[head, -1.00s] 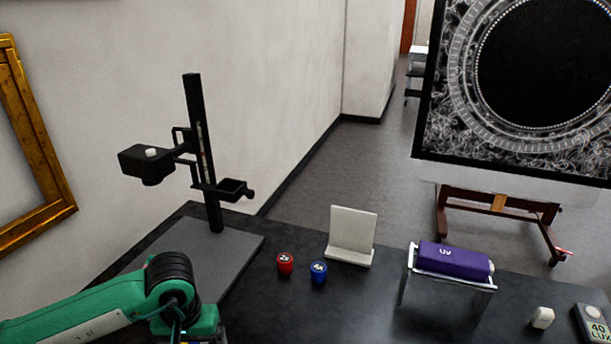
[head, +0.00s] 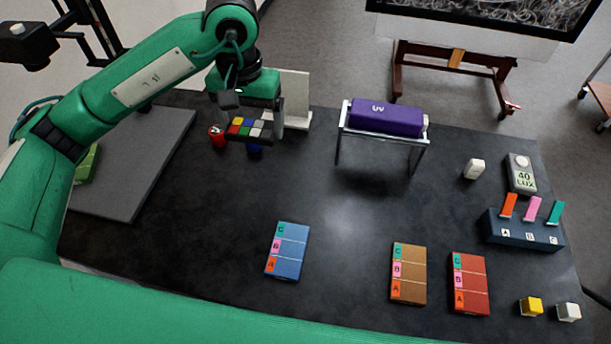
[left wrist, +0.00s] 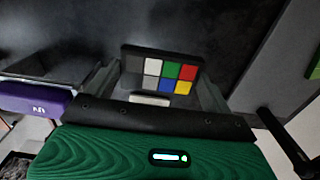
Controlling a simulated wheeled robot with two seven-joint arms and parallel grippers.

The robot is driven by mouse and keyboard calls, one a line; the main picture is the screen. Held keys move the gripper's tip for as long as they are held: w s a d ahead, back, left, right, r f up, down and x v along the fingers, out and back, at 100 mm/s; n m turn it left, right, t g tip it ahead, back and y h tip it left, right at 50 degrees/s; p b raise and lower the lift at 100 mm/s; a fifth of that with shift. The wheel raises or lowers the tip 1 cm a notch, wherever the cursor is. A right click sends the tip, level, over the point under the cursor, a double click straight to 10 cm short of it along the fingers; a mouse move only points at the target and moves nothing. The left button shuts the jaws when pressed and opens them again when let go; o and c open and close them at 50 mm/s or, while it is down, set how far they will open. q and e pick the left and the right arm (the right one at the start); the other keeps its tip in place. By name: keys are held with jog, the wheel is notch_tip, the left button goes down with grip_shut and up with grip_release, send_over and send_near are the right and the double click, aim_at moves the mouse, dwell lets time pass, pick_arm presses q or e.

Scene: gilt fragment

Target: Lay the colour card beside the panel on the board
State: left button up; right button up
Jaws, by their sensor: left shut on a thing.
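The colour card (head: 248,128), a dark card with coloured and grey squares, is held in my left gripper (head: 246,112), off the board and in front of the white stand. In the left wrist view, the card (left wrist: 160,72) sits between the fingers of my left gripper (left wrist: 158,92). The grey board (head: 150,165) lies at the left of the table, partly hidden by my left arm. A green piece (head: 88,165), possibly the panel, shows at its left edge, mostly hidden behind my arm. My right gripper is not in view.
A purple UV lamp (head: 385,117) stands on a metal frame to the right. Blue (head: 287,250), brown (head: 409,273) and red (head: 469,283) labelled blocks lie in front. The middle of the table is clear.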

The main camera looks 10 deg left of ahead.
pick_arm(q)
jog(key=shift+w+d+f, duration=0.1)
jog(key=shift+d, duration=0.15)
notch_tip(320, 180, down, 5)
jog(key=p, duration=0.3)
send_over(266, 191)
notch_tip(266, 191, down, 10)
jog(key=shift+f, duration=0.6)
notch_tip(266, 191, down, 3)
jog(key=shift+f+p, duration=0.1)
jog(key=shift+p, duration=0.2)
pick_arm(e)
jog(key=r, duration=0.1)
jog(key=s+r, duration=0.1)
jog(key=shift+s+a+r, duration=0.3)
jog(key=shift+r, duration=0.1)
